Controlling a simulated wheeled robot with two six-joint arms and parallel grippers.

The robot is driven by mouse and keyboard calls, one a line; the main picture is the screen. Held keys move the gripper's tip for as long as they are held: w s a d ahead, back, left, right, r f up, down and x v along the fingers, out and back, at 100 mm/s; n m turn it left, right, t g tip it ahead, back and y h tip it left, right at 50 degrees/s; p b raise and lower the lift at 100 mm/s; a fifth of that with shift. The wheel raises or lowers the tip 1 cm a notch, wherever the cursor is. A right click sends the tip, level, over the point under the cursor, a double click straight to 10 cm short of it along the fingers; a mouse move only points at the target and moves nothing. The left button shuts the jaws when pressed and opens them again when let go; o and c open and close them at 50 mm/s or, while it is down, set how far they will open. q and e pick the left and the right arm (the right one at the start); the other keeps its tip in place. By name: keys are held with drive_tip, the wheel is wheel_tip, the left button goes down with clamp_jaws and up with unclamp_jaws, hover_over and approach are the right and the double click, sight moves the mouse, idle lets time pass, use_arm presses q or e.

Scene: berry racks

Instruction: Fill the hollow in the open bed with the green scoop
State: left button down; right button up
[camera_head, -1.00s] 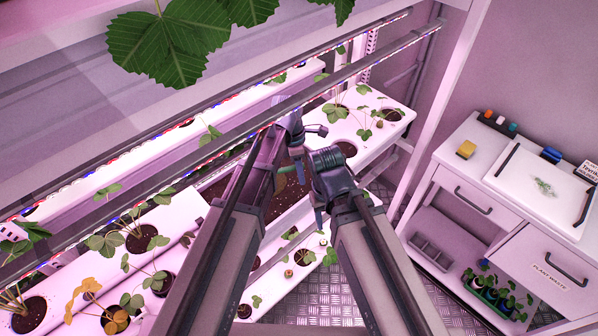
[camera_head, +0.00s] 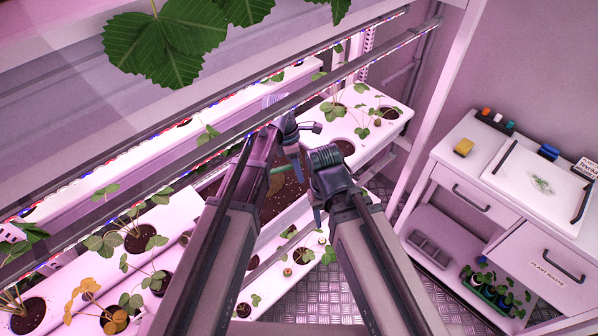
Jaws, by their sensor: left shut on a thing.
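The open bed shows as a dark brown soil strip (camera_head: 287,202) in the white rack, between and behind my arms. My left gripper (camera_head: 294,158) is over this soil, shut on the green scoop (camera_head: 279,171). Only a small greenish part of the scoop shows below the gripper; the rest is hidden by my arm. I cannot make out the hollow or what the scoop holds. My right gripper (camera_head: 318,207) points down near the bed's front edge, apart from the scoop; its jaws are too hidden to tell.
White planters with strawberry plants (camera_head: 137,237) stand left and right of the bed. A grey lamp bar (camera_head: 360,66) crosses above it, close to my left wrist. A white cabinet (camera_head: 450,205) with a tray stands at the right. Leaves hang at the top.

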use_arm(q)
drive_tip(key=r+h, duration=0.2)
drive_tip(key=r+h+p, duration=0.1)
drive_tip(key=shift+s+a+r+t+h, duration=0.15)
drive_tip(key=shift+a+r+t+h, duration=0.15)
drive_tip(key=shift+a+r+t, duration=0.1)
drive_tip(key=shift+r+m+h, duration=0.3)
drive_tip(key=shift+r+h, duration=0.3)
drive_tip(key=shift+r, duration=0.1)
drive_tip(key=shift+a+r+t+h, duration=0.3)
drive_tip(key=shift+a+r+h, duration=0.2)
drive_tip(key=shift+h, duration=0.2)
drive_tip(key=r+h+b, duration=0.1)
drive_tip(key=a+r+h+b, duration=0.2)
drive_tip(key=r+h, duration=0.1)
drive_tip(key=shift+s+a+m+t, duration=0.15)
drive_tip(key=shift+s+m+t, duration=0.1)
drive_tip(key=shift+m+t, duration=0.05)
drive_tip(key=a+h+b, duration=0.1)
drive_tip(key=a+r+h+b, duration=0.1)
drive_tip(key=b, duration=0.1)
drive_tip(key=shift+s+r, duration=0.1)
drive_tip(key=shift+s, duration=0.1)
drive_tip(key=shift+s+a+r+m+h+b, duration=0.15)
drive_tip(key=shift+a+r+m+h+b, duration=0.05)
drive_tip(key=shift+a+r+h+b, duration=0.5)
drive_tip(key=shift+s+a+r+m+h+b, duration=0.2)
drive_tip(key=shift+a+r+h+b, duration=0.25)
drive_tip(key=shift+h+b, duration=0.35)
